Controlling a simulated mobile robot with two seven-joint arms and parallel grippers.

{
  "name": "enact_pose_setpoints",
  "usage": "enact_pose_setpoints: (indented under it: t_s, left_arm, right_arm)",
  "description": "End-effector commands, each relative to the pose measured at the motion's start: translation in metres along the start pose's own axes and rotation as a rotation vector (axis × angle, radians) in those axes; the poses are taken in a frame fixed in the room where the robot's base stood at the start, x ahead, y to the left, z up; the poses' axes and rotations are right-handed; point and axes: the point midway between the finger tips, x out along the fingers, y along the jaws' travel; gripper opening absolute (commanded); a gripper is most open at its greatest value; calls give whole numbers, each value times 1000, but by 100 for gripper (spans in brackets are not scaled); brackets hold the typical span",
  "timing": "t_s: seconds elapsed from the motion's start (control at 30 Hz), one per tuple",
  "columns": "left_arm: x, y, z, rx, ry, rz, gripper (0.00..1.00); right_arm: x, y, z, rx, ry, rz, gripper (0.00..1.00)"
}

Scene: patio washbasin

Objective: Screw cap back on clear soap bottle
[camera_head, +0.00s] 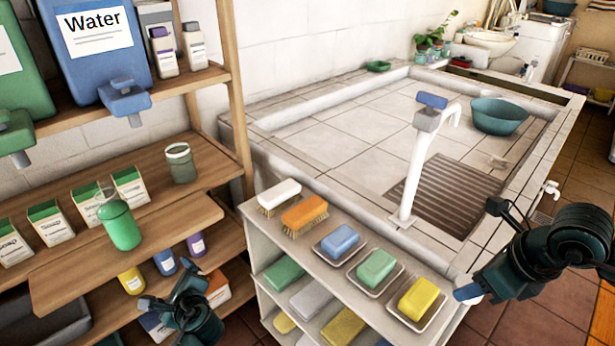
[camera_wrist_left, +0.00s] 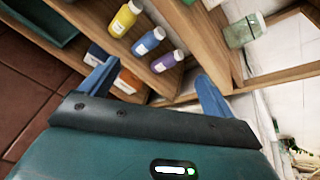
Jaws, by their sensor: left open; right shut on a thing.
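The clear soap bottle (camera_head: 121,226) holds green liquid and stands on the wooden pull-out board of the left shelf. Its upper part is see-through and I see no cap on it. My left gripper (camera_head: 168,290) is open and empty, low in front of the shelf and below the bottle, apart from it. Its spread blue fingers (camera_wrist_left: 155,85) show in the left wrist view with nothing between them. My right gripper (camera_head: 468,290) is shut on a small white thing, perhaps the cap, at the right of the soap rack; it is mostly hidden by the fingers.
A glass jar (camera_head: 181,165) and several soap boxes (camera_head: 131,187) stand behind the bottle. Small yellow (camera_head: 132,281), blue and purple bottles sit on the shelf below. A white rack (camera_head: 300,268) with soaps and brushes stands between my grippers, before the tiled basin (camera_head: 350,135).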

Motion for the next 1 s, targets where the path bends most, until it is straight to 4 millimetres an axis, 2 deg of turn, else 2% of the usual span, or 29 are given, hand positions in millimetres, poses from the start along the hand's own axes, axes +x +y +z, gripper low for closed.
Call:
enact_pose_setpoints:
  t_s: [0.03,0.2,0.4,0.57,1.0]
  left_arm:
    - [5,-10,16,68,-59,10,88]
    - [18,-35,61,302,-252,65,88]
    - [21,-58,99,489,-413,138,88]
    - [21,-64,111,547,-464,166,88]
    - [21,-64,111,550,-466,168,88]
  right_arm:
    - [-6,1,0,86,1,-38,22]
    - [-19,2,0,395,1,-165,22]
    - [-30,3,0,649,2,-269,22]
    - [-33,3,-1,731,4,-303,22]
    - [-33,3,-2,740,5,-305,22]
